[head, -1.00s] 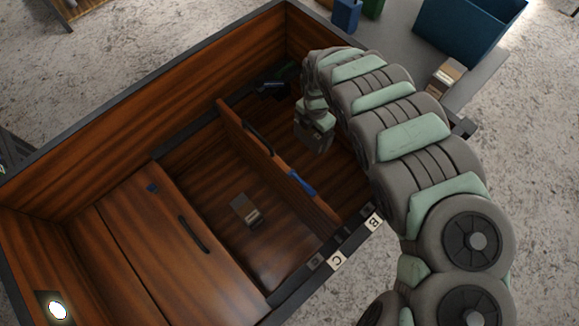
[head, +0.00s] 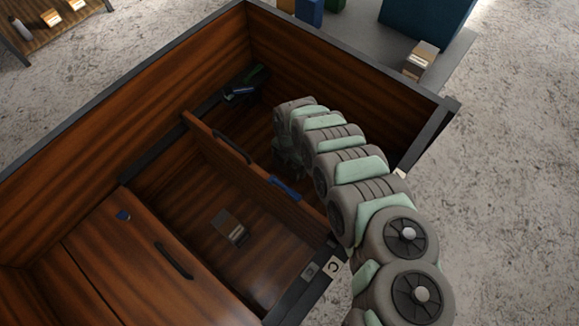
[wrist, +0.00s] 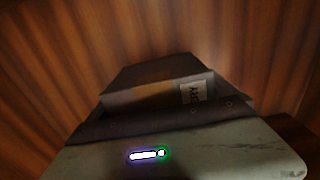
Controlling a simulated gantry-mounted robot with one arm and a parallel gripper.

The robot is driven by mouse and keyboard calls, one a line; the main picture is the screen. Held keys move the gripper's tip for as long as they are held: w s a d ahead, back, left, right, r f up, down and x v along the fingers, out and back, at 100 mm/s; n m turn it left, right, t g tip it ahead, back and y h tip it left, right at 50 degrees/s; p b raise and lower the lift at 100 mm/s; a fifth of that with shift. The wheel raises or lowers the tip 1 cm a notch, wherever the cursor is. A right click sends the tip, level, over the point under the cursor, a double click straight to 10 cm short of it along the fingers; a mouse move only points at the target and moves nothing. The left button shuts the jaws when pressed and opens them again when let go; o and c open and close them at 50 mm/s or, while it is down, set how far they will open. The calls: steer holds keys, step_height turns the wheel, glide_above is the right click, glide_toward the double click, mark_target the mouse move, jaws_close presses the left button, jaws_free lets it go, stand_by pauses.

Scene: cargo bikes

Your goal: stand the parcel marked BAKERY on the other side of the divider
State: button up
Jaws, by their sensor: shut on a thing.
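A dark wooden divider (head: 245,158) with a black handle and a blue clip (head: 285,187) runs across the cargo box. My gripper (head: 288,162) is low in the compartment right of it, mostly hidden behind my arm and the divider. In the wrist view my gripper (wrist: 165,118) is shut on a brown parcel (wrist: 145,92). Its pale label (wrist: 193,93) shows dark letters sideways, only partly legible. I cannot tell whether the parcel touches the floor. A grey-brown parcel (head: 229,226) with a pale label sits on the floor left of the divider; its label is too small to read.
A wooden lid (head: 135,262) with a handle covers the left part of the box. A dark object (head: 243,88) lies at the far corner of the right compartment. A tag marked C (head: 333,266) is on the near rim. Another labelled parcel (head: 420,58) stands outside on a grey surface.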

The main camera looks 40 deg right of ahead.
steer(key=shift+a+f, duration=0.2)
steer(key=shift+f, duration=0.8)
steer(key=shift+d, duration=0.15)
steer(key=shift+f+b, duration=0.1)
steer(key=shift+b, duration=0.2)
steer(key=o, duration=1.6)
